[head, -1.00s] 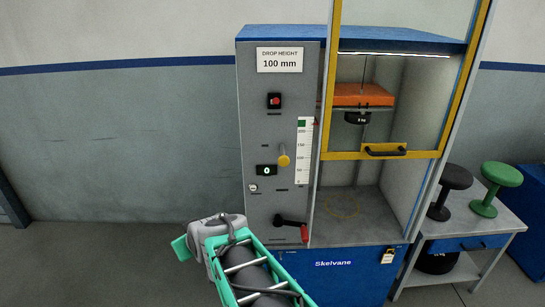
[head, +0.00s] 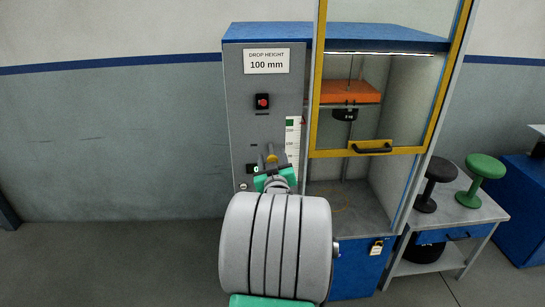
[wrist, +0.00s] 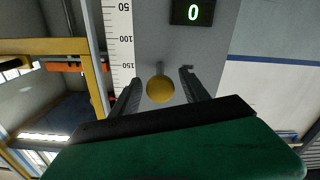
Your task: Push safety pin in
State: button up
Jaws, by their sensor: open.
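The safety pin appears as a yellow round knob (head: 271,158) on the grey control panel (head: 238,122) of the test machine. In the wrist view the yellow knob (wrist: 160,89) sits between the two dark fingers of my gripper (wrist: 161,95), with a gap on each side. My gripper (head: 270,156) is open in front of the panel, around the knob's sides. Whether any finger touches it cannot be told. My arm hides the lower panel in the head view.
A digital display (wrist: 193,12) reads 0. A scale strip (wrist: 121,45) runs beside the knob. The yellow-framed guard (head: 335,154) with a black handle is close on the right.

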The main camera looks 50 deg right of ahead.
jog(key=shift+c, duration=0.4)
grip_shut()
jog(key=shift+w, duration=0.1)
dwell(0.9)
